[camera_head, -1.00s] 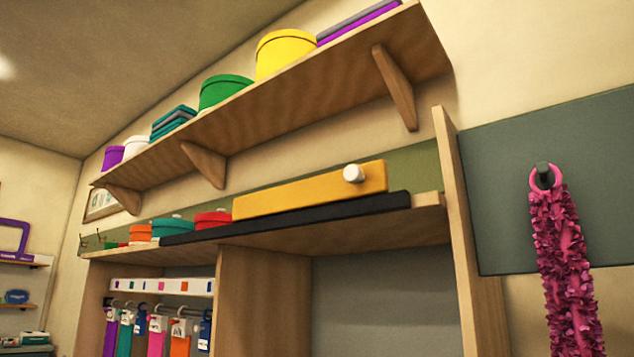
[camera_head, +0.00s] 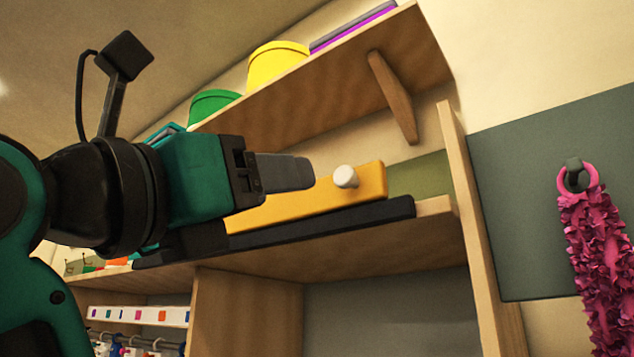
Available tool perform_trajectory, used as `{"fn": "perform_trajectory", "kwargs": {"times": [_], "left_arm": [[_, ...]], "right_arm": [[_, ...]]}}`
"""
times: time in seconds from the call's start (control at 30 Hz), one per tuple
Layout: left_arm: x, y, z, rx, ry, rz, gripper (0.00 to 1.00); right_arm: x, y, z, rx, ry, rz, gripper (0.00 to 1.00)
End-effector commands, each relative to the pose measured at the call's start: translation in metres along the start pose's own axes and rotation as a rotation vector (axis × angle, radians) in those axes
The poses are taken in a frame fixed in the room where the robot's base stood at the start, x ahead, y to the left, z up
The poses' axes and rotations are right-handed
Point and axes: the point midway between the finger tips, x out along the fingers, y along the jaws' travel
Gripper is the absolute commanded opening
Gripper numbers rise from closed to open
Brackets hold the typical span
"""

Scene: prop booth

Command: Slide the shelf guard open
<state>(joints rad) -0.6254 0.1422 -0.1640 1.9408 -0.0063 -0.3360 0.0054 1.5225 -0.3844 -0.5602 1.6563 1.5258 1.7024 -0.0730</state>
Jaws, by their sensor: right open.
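The shelf guard is a long yellow panel (camera_head: 372,182) with a white round knob (camera_head: 345,176) near its right end. It sits at a black rail (camera_head: 370,213) along the front edge of the cabinet top. My right gripper (camera_head: 296,172), teal and black with grey fingers, reaches in from the left of the picture. Its fingertips point at the knob, appear a short way left of it, and hold nothing. The gripper and arm hide the guard's left part and much of the rail's left. My left gripper is out of view.
A wooden shelf (camera_head: 350,75) above carries a yellow round box (camera_head: 277,66) and a green one (camera_head: 213,103). A wooden upright (camera_head: 462,190) stands right of the rail. A pink garland (camera_head: 597,250) hangs on a dark panel at the right. The rail's right end is bare.

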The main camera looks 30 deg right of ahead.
Motion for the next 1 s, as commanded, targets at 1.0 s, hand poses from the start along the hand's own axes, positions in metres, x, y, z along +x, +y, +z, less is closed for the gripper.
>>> {"fn": "perform_trajectory", "kwargs": {"times": [1.0], "left_arm": [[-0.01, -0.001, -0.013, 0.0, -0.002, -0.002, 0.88]], "right_arm": [[0.124, -0.003, 0.005, 0.025, 0.015, 0.021, 0.55]]}}
